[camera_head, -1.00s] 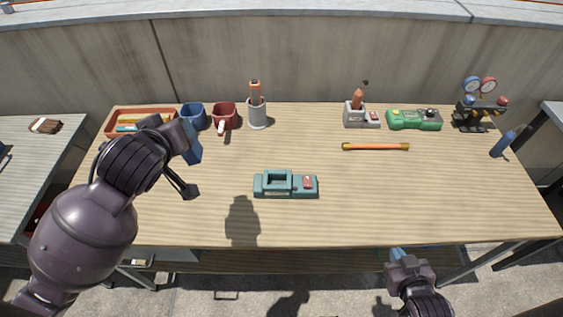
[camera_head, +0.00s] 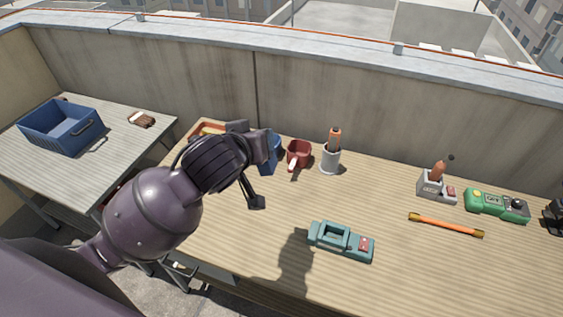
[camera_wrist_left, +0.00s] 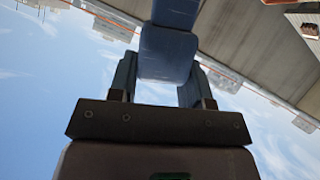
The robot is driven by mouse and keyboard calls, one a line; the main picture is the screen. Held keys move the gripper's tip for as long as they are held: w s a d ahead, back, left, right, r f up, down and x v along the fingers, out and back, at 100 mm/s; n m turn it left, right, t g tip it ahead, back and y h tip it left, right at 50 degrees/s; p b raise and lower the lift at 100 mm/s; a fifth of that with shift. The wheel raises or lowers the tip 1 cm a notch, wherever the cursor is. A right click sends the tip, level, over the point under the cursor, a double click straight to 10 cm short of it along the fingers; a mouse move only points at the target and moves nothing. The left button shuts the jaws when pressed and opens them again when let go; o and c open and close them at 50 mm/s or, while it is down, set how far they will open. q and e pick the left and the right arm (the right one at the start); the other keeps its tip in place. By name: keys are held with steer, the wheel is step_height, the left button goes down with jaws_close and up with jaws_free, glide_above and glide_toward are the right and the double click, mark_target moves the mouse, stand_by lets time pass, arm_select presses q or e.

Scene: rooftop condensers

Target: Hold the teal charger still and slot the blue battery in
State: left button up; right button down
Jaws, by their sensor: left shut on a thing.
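The teal charger (camera_head: 321,245) lies on the near middle of the workbench in the head view, with an open recess on its left and a red patch on its right. No gripper touches it. My right gripper is out of view.
An orange stick (camera_head: 446,225), a grey device (camera_head: 434,187) and a green device (camera_head: 497,205) are on the right. A blue bin (camera_head: 62,128) stands on the left table. The bench around the charger is clear.

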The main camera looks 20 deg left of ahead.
arm_select(q)
steer(key=shift+m, duration=0.4)
steer(key=r, duration=0.1)
steer(key=w+d+r, duration=0.1)
steer(key=r, duration=0.1)
steer(key=w+d+r, duration=0.1)
steer(key=shift+w+r, duration=0.15)
steer(key=shift+r, duration=0.2)
steer(key=w+d+r+m+h, duration=0.2)
steer(key=w+d+m+h, duration=0.25)
steer(key=d, duration=0.55)
steer(key=w+d+f+m+g+h, duration=0.45)
steer(key=d+f+m+h, duration=0.2)
steer(key=d, duration=0.25)
steer(key=s+a+f+m+g+h, duration=0.1)
steer(key=s+f+m+g, duration=0.2)
steer(key=f, duration=0.8)
steer(key=s+a+f+m+g+h, duration=0.1)
steer(key=f+m+g, duration=0.4)
steer(key=f, duration=0.6)
steer(key=shift+s+a+m+h, duration=0.4)
steer(key=shift+s+a+m, duration=0.15)
steer(key=shift+s+m, duration=0.5)
